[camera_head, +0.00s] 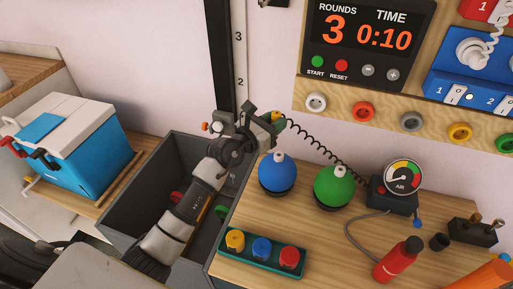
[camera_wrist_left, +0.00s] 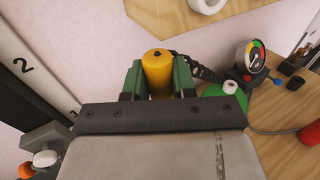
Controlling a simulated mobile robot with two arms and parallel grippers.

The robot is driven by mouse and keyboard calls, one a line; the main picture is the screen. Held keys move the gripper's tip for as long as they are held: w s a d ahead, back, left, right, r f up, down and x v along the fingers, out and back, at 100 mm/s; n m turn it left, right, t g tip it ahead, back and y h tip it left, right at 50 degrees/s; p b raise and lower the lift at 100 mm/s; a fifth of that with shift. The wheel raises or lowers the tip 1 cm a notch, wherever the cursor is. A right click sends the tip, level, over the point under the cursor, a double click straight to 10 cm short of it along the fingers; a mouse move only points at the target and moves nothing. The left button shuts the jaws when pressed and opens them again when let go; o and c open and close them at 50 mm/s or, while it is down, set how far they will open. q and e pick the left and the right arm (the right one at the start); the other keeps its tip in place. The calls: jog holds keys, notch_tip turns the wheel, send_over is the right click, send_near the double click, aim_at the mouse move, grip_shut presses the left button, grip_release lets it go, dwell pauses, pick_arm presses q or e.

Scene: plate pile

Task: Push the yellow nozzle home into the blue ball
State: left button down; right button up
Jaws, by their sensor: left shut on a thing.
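My left gripper (camera_head: 279,120) is up near the wall, above and behind the blue ball (camera_head: 277,174). Its green fingers are shut on the yellow nozzle, which shows clearly between them in the left wrist view (camera_wrist_left: 158,74). A black coiled hose runs from the nozzle to the air gauge. In the head view the nozzle (camera_head: 276,115) is small and partly covered by the gripper. The nozzle is apart from the ball. The blue ball sits in a dark ring on the wooden bench, a pale valve on its top. The ball does not show in the wrist view. My right gripper is out of view.
A green ball (camera_head: 334,186) stands right of the blue one, near the air gauge (camera_head: 403,177). A tray (camera_head: 262,266) with yellow, blue and red pieces and a red bottle (camera_head: 398,260) are in front. A grey bin (camera_head: 124,212) lies left. Wooden bench (camera_head: 330,235) is partly clear.

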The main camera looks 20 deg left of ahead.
aim_at(278, 112)
pick_arm(q)
jog(key=shift+w+d+r, duration=0.25)
jog(key=shift+w+r, duration=0.25)
jog(key=shift+w, duration=0.25)
jog(key=shift+w+d+r, duration=0.2)
jog(key=shift+w+r, duration=0.25)
jog(key=shift+w, duration=0.3)
jog(key=shift+r+p, duration=0.1)
jog(key=shift+p, duration=0.45)
notch_tip(278, 112, down, 7)
jog(key=b, duration=0.5)
jog(key=shift+f, duration=0.2)
jog(key=shift+f+b, duration=1.35)
jog(key=shift+f, duration=0.55)
